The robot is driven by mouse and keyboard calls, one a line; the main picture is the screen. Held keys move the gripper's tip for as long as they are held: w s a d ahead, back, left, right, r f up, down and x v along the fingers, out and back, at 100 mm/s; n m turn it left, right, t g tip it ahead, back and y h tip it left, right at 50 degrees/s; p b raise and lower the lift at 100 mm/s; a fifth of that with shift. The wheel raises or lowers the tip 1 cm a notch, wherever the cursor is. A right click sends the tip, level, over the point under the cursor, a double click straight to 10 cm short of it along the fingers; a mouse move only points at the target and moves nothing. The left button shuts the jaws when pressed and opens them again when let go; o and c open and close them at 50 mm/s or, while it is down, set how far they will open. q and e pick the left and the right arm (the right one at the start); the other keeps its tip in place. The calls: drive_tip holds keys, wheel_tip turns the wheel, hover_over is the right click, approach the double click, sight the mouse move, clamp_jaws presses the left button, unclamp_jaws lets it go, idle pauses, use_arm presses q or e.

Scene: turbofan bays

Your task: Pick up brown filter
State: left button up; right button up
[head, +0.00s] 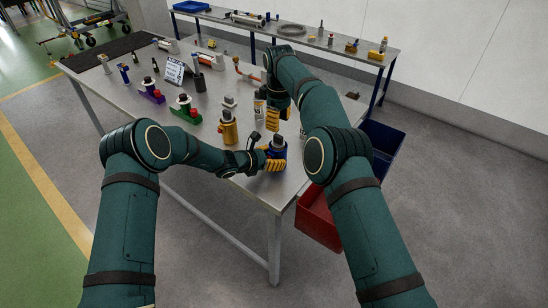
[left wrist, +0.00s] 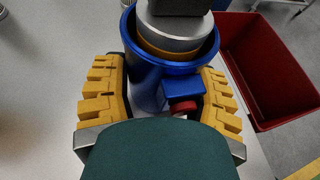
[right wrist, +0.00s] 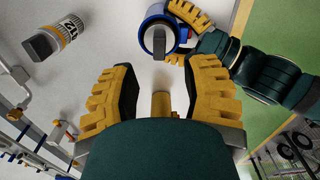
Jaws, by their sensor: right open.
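A brown cylinder (right wrist: 160,103), likely the brown filter, shows between the fingers of my right gripper (right wrist: 160,90) in the right wrist view. Most of it is hidden behind the gripper body. My right gripper (head: 278,112) is open and points down over the table; the fingers stand apart from the cylinder. My left gripper (head: 274,158) is shut around a blue canister (head: 278,150) with a grey top, near the table's front right corner. Its blue wall (left wrist: 147,85) and a red knob show between the yellow fingers in the left wrist view.
A yellow canister (head: 228,130) stands left of my grippers. A spray can (head: 259,104) stands close by. Purple (head: 152,93) and green (head: 186,110) parts stand further left. A red bin (head: 318,219) and a blue bin (head: 384,138) are beside the table's right side.

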sight(278, 136)
drive_tip(key=o, duration=0.4)
drive_tip(key=s+a+r+n+t+h, duration=0.3)
drive_tip(key=s+r+n, duration=0.1)
drive_tip(key=n, duration=1.2)
drive_tip(key=shift+t, duration=0.3)
drive_tip(key=shift+w+x, duration=0.1)
drive_tip(key=shift+x, duration=2.8)
drive_tip(key=shift+w+x, duration=0.15)
drive_tip(key=shift+x, duration=2.75)
